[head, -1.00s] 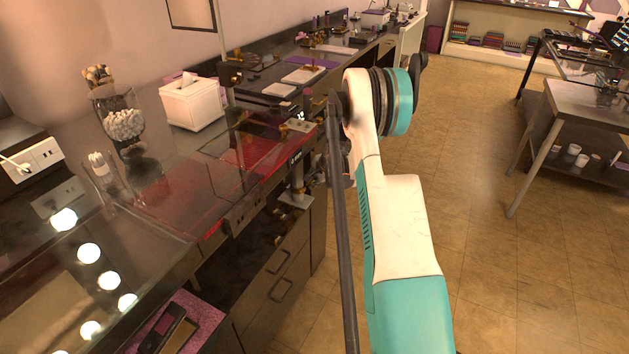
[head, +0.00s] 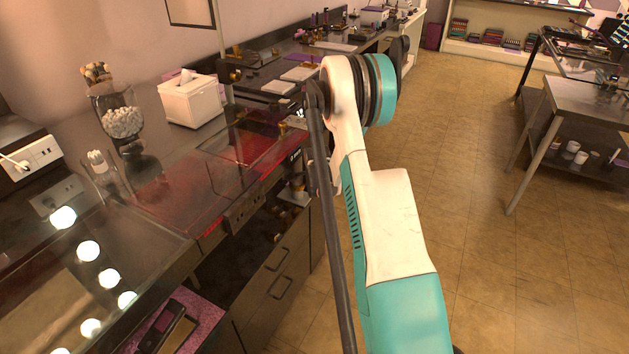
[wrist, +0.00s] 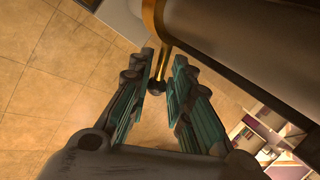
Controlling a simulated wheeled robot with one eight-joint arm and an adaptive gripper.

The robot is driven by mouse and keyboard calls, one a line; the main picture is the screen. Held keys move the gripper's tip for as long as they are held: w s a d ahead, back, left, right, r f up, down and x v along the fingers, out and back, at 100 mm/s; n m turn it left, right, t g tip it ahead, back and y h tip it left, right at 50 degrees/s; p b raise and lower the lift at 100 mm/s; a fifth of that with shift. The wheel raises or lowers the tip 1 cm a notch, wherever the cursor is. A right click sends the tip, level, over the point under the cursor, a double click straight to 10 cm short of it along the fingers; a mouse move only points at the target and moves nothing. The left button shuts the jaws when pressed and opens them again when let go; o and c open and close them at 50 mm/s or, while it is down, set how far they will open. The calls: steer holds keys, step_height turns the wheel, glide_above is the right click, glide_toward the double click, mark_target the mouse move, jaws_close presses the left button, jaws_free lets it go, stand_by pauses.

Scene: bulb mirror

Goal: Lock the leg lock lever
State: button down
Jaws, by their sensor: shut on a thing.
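In the wrist view, a thin brass-coloured lever (wrist: 149,17) with a dark round knob (wrist: 156,88) at its end runs down from the top edge. I take it for the leg lock lever. My gripper (wrist: 164,62) has its two teal-padded fingers on either side of the lever and is shut on it, with the knob between the fingers. A large dark, smooth body (wrist: 240,45) lies close by at the right, beside the lever. In the head view my arm hides the gripper and the lever.
A counter with a red glossy panel (head: 200,185), a tissue box (head: 190,100) and a glass jar (head: 122,120) stands at the left. Lit bulbs (head: 88,251) show at lower left. Drawers (head: 275,275) are below. Open tiled floor (head: 470,170) lies right, before a metal table (head: 585,105).

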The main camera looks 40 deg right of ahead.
steer(key=shift+s+a+m+g+h, duration=0.3)
steer(key=shift+a+m+h, duration=0.1)
steer(key=shift+m, duration=0.5)
steer(key=c, duration=1.8)
jaws_free()
steer(key=s+a, duration=0.3)
steer(key=s+a+r, duration=0.1)
steer(key=s+a, duration=0.2)
steer(key=s+a+r, duration=0.1)
steer(key=s+a, duration=0.2)
steer(key=a, duration=0.1)
steer(key=shift+s+r, duration=0.2)
steer(key=shift+s, duration=0.05)
